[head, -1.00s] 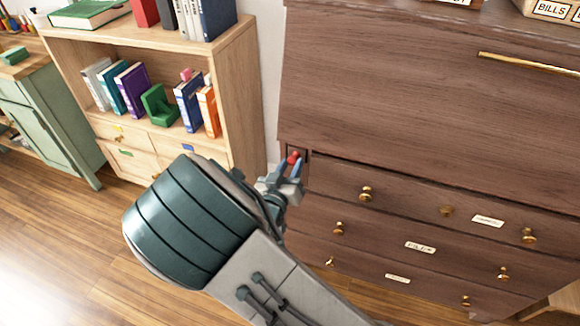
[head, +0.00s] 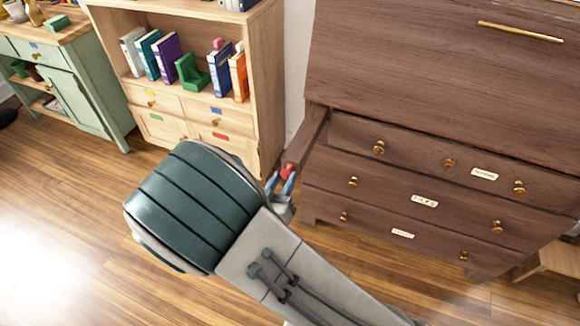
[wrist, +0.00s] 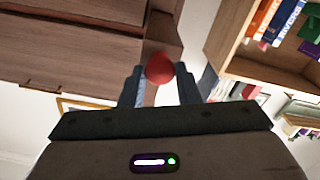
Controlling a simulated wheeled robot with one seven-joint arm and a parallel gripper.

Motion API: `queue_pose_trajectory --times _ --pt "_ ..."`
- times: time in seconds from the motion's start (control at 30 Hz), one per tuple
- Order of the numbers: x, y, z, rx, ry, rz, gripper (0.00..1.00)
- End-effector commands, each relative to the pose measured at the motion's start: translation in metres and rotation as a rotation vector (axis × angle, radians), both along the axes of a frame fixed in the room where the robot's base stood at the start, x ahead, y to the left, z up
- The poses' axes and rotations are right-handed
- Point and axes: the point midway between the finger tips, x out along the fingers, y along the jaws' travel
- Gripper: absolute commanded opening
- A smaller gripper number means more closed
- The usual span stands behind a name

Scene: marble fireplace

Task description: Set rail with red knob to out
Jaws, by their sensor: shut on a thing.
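The red knob (head: 287,170) is on the front end of a brown wooden rail (head: 308,138). The rail sticks out from the left side of the dark brown desk's (head: 400,85) front, beside the top drawer. My gripper (head: 281,183) is shut on the red knob, with its blue fingers on either side of it. In the wrist view the red knob (wrist: 159,68) sits between the two fingertips, and the rail (wrist: 164,25) runs up behind it. My arm hides part of the floor in front of the desk.
The desk's slanted front (head: 420,70) is closed, above several drawers with brass knobs. A light wooden bookcase (head: 270,85) stands to the left with books and a green bookend (head: 191,72). A green cabinet (head: 75,85) is farther left. The wooden floor (head: 75,210) at left is clear.

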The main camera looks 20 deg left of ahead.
Motion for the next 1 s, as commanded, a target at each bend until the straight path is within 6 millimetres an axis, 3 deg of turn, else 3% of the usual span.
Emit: queue_pose_trajectory --times 0.2,0.57,0.6,0.67,1.0 --pt "-0.017 0.001 0.000 -0.002 0.001 0.001 0.00" --pt "-0.021 0.002 -0.001 -0.003 0.003 0.003 0.00" --pt "-0.021 0.002 -0.002 -0.003 0.005 0.004 0.38" --pt "-0.020 0.002 -0.001 -0.003 0.003 0.003 0.51" --pt "-0.020 0.000 -0.001 -0.001 0.002 -0.005 0.51"
